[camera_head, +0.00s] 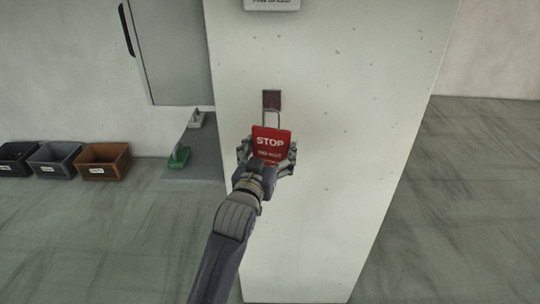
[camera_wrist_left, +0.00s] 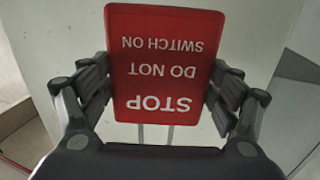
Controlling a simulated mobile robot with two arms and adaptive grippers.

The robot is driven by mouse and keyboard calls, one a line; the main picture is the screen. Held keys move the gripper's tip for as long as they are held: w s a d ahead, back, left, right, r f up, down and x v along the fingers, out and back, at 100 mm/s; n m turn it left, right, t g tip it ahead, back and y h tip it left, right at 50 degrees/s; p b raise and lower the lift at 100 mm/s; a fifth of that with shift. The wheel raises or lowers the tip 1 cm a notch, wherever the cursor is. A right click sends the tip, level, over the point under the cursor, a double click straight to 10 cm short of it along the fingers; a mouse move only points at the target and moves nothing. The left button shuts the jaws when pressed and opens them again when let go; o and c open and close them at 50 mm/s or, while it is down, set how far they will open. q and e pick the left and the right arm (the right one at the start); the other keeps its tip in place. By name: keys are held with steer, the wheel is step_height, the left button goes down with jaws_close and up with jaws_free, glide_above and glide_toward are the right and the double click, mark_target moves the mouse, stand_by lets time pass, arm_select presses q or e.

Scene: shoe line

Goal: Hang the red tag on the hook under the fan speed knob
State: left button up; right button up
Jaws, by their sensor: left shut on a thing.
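The red tag (camera_head: 271,143) reads STOP in white letters and hangs upright in front of a pale pillar. My left gripper (camera_head: 268,156) is shut on its side edges; the left wrist view shows the tag (camera_wrist_left: 163,65) between the two fingers (camera_wrist_left: 160,90). A thin wire loop (camera_head: 272,117) rises from the tag's top to a small dark plate (camera_head: 271,100) on the pillar. The hook itself is too small to make out, so I cannot tell whether the loop is around it. The fan speed sign (camera_head: 272,4) is cut off at the top; no knob shows. My right gripper is out of view.
The pillar (camera_head: 340,60) has a clear face around the tag. Grey and orange bins (camera_head: 104,161) stand on the floor at the left by the wall. A grey surface with a green item (camera_head: 179,157) is behind the pillar's left edge. The floor at the right is clear.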

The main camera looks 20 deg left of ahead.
arm_select(q)
steer(key=w+a+f+b, duration=0.1)
steer(key=w+a+b, duration=0.1)
steer(key=w, duration=0.5)
steer(key=shift+f+b, duration=0.2)
steer(key=shift+b, duration=0.5)
steer(key=shift+w+f, duration=0.1)
steer(key=shift+w, duration=0.05)
stand_by(0.5)
steer(key=o, duration=1)
